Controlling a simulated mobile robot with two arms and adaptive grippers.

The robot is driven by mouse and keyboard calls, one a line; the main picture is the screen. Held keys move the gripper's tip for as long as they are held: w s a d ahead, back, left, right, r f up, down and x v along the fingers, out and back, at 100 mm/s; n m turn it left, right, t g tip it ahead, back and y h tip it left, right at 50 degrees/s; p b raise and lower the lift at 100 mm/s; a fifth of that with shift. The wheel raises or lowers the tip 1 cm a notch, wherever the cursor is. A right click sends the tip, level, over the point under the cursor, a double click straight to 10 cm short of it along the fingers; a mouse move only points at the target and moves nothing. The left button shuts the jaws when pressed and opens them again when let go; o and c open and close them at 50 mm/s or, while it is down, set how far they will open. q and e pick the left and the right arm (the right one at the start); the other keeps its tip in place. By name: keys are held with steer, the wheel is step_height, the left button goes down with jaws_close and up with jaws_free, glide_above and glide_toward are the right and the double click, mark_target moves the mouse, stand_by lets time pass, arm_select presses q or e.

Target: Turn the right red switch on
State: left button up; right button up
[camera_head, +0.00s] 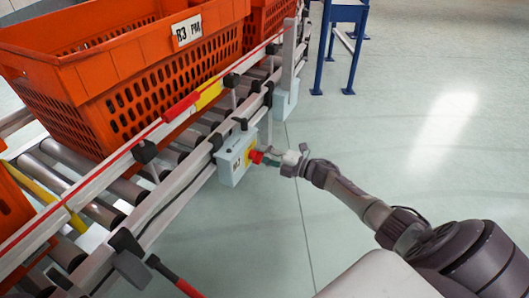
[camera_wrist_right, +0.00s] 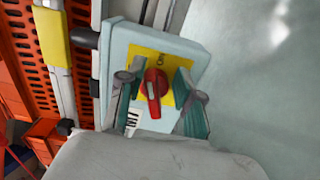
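The red rotary switch (camera_wrist_right: 153,88) sits on a yellow plate (camera_wrist_right: 177,72) on the front of a pale grey-blue box (camera_wrist_right: 120,45). Its raised grip lies nearly along the picture's vertical in the right wrist view. In the head view the red switch (camera_head: 256,157) faces right from the box (camera_head: 232,166) on the conveyor's side rail. My right gripper (camera_wrist_right: 157,88) is open, with one finger on each side of the switch. Whether the fingers touch it is not clear. In the head view my right gripper (camera_head: 272,159) is right at the switch. My left gripper is not in view.
Orange totes (camera_head: 120,62) stand on the roller conveyor (camera_head: 62,158) at the left. A second grey box (camera_head: 285,101) hangs farther along the rail. A blue stand (camera_head: 345,14) is at the back. The floor to the right is clear.

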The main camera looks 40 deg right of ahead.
steer(key=shift+d, duration=0.1)
stand_by(0.5)
steer(key=v, duration=1.1)
steer(key=shift+s, duration=0.4)
steer(key=shift+s+d, duration=0.1)
steer(key=shift+d, duration=0.05)
